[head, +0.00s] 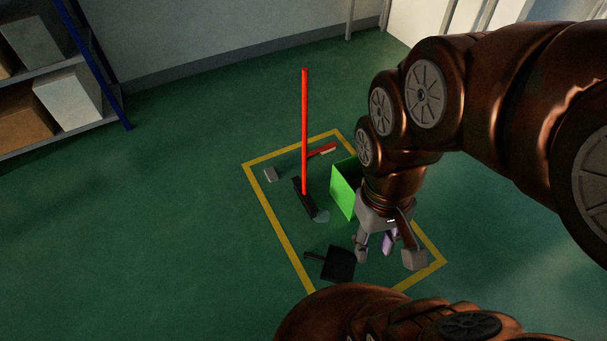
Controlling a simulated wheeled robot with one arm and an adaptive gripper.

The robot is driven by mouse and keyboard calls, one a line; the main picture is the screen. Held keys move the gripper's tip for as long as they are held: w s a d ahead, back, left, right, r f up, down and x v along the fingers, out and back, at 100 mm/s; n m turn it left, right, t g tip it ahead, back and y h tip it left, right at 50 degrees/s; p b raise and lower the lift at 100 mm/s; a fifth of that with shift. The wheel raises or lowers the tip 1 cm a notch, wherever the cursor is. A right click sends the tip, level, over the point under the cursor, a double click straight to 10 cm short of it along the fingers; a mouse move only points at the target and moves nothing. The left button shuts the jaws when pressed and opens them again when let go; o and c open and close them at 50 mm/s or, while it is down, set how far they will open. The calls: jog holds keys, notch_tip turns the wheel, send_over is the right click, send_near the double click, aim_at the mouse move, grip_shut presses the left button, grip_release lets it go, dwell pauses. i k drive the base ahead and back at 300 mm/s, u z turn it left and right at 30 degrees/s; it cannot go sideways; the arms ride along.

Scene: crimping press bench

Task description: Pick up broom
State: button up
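The broom (304,130) stands upright on the green floor, inside a yellow-taped square. It has a long red handle and a dark head (305,199) at its foot. My gripper (388,256) points down over the right part of the square, to the right of the broom and clear of it. Its fingers are spread apart. A small purple thing (389,242) shows between the fingers; I cannot tell whether they touch it.
A green bin (344,188) stands between the broom and my gripper. A black dustpan (338,263) lies in front. A red-handled brush (322,149) and a small grey block (271,174) lie behind. A shelf with boxes (68,97) stands at left. Floor left of the tape is clear.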

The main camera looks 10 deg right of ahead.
aim_at(300, 186)
jog(key=z, duration=1.4)
jog(key=i, duration=0.5)
jog(key=u, duration=2.8)
